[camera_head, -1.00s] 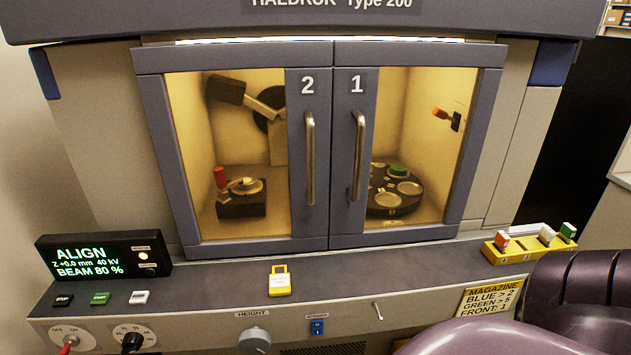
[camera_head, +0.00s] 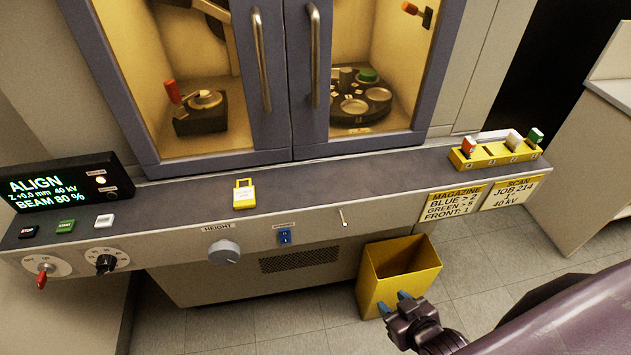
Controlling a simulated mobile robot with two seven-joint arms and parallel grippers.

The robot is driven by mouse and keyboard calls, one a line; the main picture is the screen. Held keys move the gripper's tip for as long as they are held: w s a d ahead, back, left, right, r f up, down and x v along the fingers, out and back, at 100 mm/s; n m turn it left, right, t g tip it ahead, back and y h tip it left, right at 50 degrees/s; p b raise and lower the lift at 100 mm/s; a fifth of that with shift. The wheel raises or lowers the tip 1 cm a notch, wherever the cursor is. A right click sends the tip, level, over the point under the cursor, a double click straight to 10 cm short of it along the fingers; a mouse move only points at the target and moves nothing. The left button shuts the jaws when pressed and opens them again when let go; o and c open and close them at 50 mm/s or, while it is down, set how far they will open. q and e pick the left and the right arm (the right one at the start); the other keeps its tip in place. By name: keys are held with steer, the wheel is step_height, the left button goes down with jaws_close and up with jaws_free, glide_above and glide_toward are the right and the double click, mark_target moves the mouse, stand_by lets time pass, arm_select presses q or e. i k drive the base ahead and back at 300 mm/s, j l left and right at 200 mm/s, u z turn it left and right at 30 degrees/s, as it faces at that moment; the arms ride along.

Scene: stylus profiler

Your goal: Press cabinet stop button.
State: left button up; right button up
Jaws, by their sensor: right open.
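The cabinet (camera_head: 220,155) stands ahead with both glass doors closed. On the left of its front ledge lie a black button (camera_head: 29,232) whose label looks like STOP, a green button (camera_head: 66,226) and a white button (camera_head: 104,221), under the display (camera_head: 62,182) reading ALIGN, BEAM 80 %. My right gripper (camera_head: 395,305) is at the lower right, its two blue-tipped fingers apart and empty. It is in front of the yellow bin, far to the right of the black button. My left gripper is not in view.
A yellow bin (camera_head: 373,283) stands on the floor below the ledge. A yellow rack (camera_head: 497,151) with several coloured blocks sits on the ledge's right end. A yellow padlock-shaped tag (camera_head: 244,194) is mid-ledge. Knobs, a red-handled switch (camera_head: 42,276) and a blue switch (camera_head: 285,236) line the front panel.

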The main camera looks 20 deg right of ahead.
mark_target(29, 231)
steer(key=z, duration=0.55)
steer(key=u, duration=1.6)
